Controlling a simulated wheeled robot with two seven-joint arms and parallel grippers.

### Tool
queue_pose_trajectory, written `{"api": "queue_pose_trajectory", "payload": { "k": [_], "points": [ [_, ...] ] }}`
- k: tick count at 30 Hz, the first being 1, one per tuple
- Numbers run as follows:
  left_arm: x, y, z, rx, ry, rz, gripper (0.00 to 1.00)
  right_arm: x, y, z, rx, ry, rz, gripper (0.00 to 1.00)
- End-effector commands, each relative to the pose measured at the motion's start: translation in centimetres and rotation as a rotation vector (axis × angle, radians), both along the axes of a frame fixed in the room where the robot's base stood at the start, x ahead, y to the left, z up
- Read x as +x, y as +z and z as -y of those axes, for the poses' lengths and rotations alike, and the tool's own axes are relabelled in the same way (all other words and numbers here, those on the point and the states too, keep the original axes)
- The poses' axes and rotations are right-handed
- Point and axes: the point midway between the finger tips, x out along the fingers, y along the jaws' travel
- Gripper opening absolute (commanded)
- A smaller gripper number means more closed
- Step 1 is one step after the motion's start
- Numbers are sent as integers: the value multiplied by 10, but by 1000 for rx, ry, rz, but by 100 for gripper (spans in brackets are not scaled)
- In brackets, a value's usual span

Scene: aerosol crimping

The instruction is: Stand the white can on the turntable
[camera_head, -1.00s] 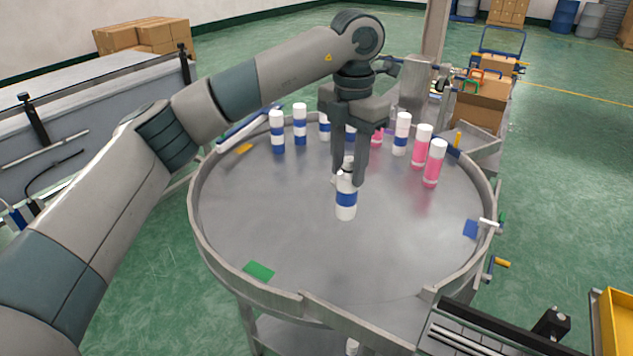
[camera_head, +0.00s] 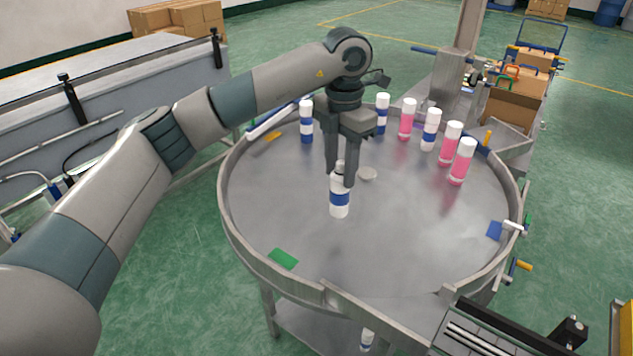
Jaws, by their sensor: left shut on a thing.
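The white can (camera_head: 340,207), with a blue band, is upright over the left-middle part of the round grey metal turntable (camera_head: 420,240). My left gripper (camera_head: 341,177) points straight down from above and is shut on the can's top part, which its fingers partly cover. The can's base is at or just above the turntable surface; I cannot tell whether it touches. My right gripper is not in view.
Similar white-and-blue cans (camera_head: 306,122) and white-and-pink cans (camera_head: 462,162) stand along the turntable's far side. A raised rim (camera_head: 240,245) surrounds the turntable.

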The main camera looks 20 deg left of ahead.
Motion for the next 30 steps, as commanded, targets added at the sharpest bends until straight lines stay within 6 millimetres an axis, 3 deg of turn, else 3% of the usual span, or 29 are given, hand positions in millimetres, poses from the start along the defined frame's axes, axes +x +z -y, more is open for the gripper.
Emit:
{"api": "queue_pose_trajectory", "payload": {
  "k": [1, 6, 12, 23, 30],
  "points": [
    [0, -2, -11, 1, 3, -4, 1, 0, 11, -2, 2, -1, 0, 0],
    [2, -20, -41, 1, 2, -4, 1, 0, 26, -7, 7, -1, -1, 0],
    [3, -35, -61, 0, 0, -2, 1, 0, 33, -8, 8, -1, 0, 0],
    [4, -37, -62, 0, -1, 0, 1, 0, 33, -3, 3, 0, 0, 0],
    [3, -52, -62, 1, -1, -4, 1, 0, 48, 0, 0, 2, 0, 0]
  ]
}}
